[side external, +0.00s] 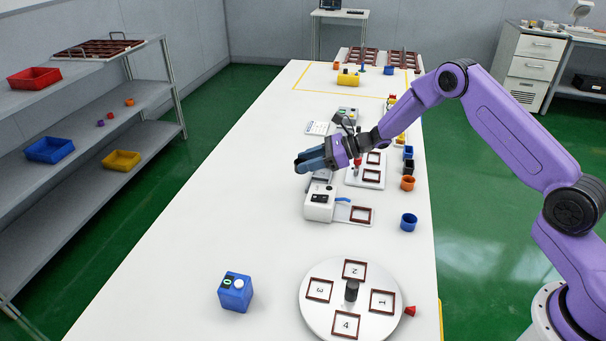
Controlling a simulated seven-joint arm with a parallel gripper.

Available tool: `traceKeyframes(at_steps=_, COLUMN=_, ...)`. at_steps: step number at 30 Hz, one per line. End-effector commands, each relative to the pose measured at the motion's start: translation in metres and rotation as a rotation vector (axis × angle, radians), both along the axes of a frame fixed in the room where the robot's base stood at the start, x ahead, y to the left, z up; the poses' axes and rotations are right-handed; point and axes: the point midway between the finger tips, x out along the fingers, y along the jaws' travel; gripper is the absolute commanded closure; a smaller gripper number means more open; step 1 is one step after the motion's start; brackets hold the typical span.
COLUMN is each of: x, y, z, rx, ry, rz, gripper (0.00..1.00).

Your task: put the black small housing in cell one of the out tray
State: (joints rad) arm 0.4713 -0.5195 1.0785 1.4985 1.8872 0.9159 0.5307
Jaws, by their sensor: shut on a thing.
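My gripper (308,163), with dark blue fingers, is over the middle of the white table, above and a little left of a white machine. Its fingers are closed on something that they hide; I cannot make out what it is. A small black housing (408,167) stands in a row at the table's right edge, apart from my gripper. Brown-framed trays with cells (358,57) lie at the far end; I cannot read cell numbers there or tell which is the out tray. A round white turntable (318,329) at the near end carries brown frames numbered 1 to 4.
The white machine (319,205) has a blue lever and a brown frame beside it. Orange (407,184) and blue (408,222) housings stand along the right edge. A blue button box (235,292) stands near left. The table's left side is largely clear.

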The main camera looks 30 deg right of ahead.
Motion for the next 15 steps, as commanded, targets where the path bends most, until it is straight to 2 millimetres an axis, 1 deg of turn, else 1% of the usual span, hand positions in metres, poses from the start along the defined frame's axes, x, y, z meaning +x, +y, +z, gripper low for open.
traceKeyframes(at_steps=1, x=0.005, y=0.001, z=-0.008, rx=0.000, ry=0.001, rz=0.000, gripper=0.93)
traceKeyframes(at_steps=6, x=0.016, y=0.003, z=-0.020, rx=0.000, ry=0.000, rz=-0.001, gripper=0.93)
traceKeyframes(at_steps=13, x=0.024, y=0.004, z=-0.030, rx=0.000, ry=0.000, rz=-0.001, gripper=0.93)
traceKeyframes(at_steps=15, x=0.023, y=0.004, z=-0.041, rx=0.000, ry=0.003, rz=-0.001, gripper=0.93)
